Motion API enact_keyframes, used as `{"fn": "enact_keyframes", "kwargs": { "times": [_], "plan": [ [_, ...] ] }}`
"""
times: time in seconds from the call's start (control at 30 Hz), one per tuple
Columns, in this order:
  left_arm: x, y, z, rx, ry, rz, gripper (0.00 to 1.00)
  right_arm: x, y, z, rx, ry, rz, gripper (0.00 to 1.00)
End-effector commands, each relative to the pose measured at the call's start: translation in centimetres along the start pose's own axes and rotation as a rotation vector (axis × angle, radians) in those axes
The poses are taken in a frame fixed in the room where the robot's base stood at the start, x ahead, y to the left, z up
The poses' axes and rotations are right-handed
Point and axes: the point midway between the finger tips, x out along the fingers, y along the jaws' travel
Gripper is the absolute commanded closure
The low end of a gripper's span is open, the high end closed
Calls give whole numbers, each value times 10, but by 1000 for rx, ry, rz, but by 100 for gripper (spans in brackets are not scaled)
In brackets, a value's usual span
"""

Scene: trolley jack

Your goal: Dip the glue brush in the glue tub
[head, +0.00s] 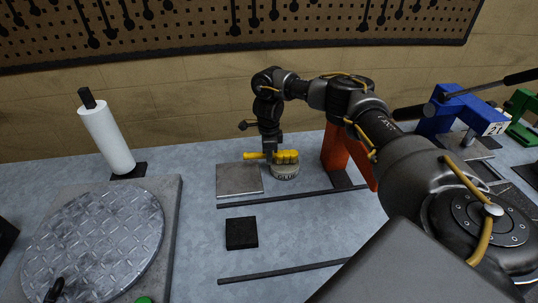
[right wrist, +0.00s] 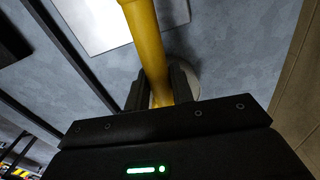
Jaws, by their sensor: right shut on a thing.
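The glue tub (head: 286,173) is a low, round, pale grey pot lettered "GLUE", standing on the bench near the back. My right gripper (head: 271,155) points down just left of the tub and is shut on the yellow glue brush (head: 287,156). The brush lies about level, its thicker yellow end over or in front of the tub's top. I cannot tell whether it touches the tub. In the right wrist view the yellow brush (right wrist: 146,45) runs between the fingers, with part of the tub's round edge (right wrist: 191,77) behind them. The bristles cannot be made out. My left gripper is not in view.
A grey metal plate (head: 238,180) lies left of the tub. An orange-red stand (head: 345,158) rises close on the right. Dark rails (head: 290,197) and a black block (head: 241,233) lie in front. A white roll (head: 107,138) and round tread plate (head: 95,245) are at left.

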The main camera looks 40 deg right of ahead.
Motion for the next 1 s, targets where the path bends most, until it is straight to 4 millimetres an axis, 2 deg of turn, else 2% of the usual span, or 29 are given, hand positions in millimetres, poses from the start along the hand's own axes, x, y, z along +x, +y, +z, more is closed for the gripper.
{"fn": "enact_keyframes", "kwargs": {
  "times": [1.0],
  "plan": [
    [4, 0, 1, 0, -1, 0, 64, 6, 0, 0, 0, 0, 0, 95]
  ]
}}
